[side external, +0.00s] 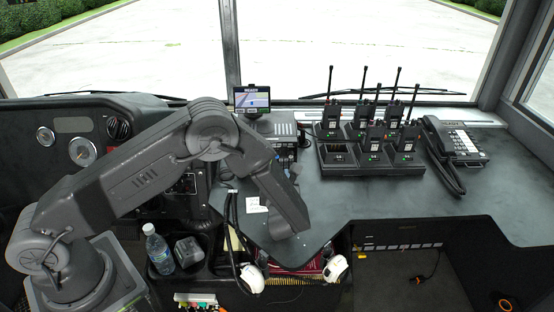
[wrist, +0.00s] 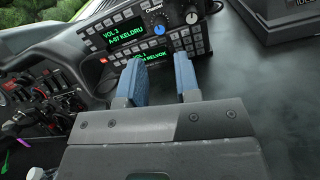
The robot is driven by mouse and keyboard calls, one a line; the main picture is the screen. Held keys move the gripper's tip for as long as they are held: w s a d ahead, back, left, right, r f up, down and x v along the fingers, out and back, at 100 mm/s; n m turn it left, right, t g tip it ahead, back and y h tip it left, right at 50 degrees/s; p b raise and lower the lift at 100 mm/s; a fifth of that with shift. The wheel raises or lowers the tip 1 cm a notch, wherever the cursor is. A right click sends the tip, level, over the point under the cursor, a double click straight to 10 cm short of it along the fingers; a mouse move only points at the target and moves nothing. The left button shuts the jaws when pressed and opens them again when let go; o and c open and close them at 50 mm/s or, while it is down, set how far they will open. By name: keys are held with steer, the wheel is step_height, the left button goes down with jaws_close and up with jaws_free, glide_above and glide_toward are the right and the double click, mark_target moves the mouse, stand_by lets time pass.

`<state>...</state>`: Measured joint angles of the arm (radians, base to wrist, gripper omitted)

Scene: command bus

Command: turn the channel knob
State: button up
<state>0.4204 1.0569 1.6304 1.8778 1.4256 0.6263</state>
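The radio unit (wrist: 140,30) shows in the wrist view with two stacked green displays. The upper display (wrist: 114,37) reads "VOL 3 A-07 KELDRU"; the lower one is partly hidden by my finger. Near the printed word "Channel" on the upper unit is a knob with a blue centre (wrist: 159,29). A paler knob (wrist: 192,17) sits to its right. My gripper (wrist: 159,62) has two blue fingers, apart, with nothing between them. They point at the radio below the knobs; contact cannot be told. In the side view the radio (side external: 283,129) stands behind my arm.
A small screen (side external: 252,98) stands beside the radio. A rack of handheld radios (side external: 368,158) and a desk phone (side external: 455,143) stand to the right on the dark counter (side external: 365,215). A bottle (side external: 158,250) stands lower left. Cables (side external: 233,235) hang near my arm.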

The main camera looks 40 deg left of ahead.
steer(key=x, duration=0.7)
steer(key=shift+w+a, duration=0.25)
steer(key=shift+a, duration=0.05)
jaws_close()
